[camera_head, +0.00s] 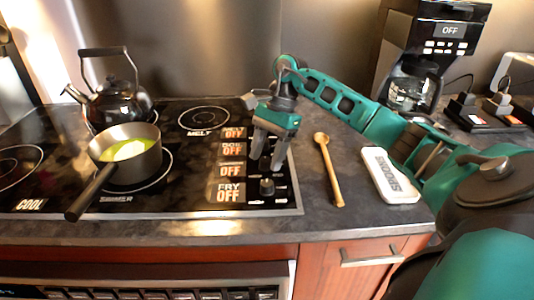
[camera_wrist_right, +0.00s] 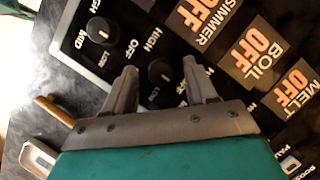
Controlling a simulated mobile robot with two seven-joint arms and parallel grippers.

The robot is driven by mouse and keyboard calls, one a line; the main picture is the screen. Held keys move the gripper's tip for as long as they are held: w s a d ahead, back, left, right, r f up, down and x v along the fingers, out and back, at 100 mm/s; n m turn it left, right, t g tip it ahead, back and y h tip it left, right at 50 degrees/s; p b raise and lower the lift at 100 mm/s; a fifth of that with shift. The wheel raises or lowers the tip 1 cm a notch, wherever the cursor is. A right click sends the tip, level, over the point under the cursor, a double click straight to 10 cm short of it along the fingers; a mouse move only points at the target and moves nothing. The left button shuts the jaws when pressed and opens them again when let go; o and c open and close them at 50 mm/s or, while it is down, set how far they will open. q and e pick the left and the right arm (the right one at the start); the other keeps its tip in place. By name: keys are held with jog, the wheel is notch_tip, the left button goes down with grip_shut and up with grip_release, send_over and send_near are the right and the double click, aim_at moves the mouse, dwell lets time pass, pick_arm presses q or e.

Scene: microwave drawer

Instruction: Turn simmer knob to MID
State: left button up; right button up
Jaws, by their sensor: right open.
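The simmer knob (camera_wrist_right: 160,72) is a small black dial that shows between my right gripper's fingers in the right wrist view. The simmer display (camera_wrist_right: 203,18) there reads OFF; in the head view it is the third OFF display (camera_head: 231,171) from the back. My right gripper (camera_head: 266,163) is open and points down over the knob row at the stove's right side. Its fingertips also show in the right wrist view (camera_wrist_right: 160,67), one on each side of the knob; contact cannot be told. The gripper hides part of the knob row in the head view. My left gripper is out of view.
The fry knob (camera_head: 267,187) is just in front. A pan (camera_head: 135,163) with yellow-green contents sits on the simmer burner, and a black kettle (camera_head: 115,103) stands behind it.

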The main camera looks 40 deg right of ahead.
jog(key=shift+f, duration=0.1)
jog(key=shift+c, duration=0.2)
jog(key=c, duration=0.3)
grip_shut()
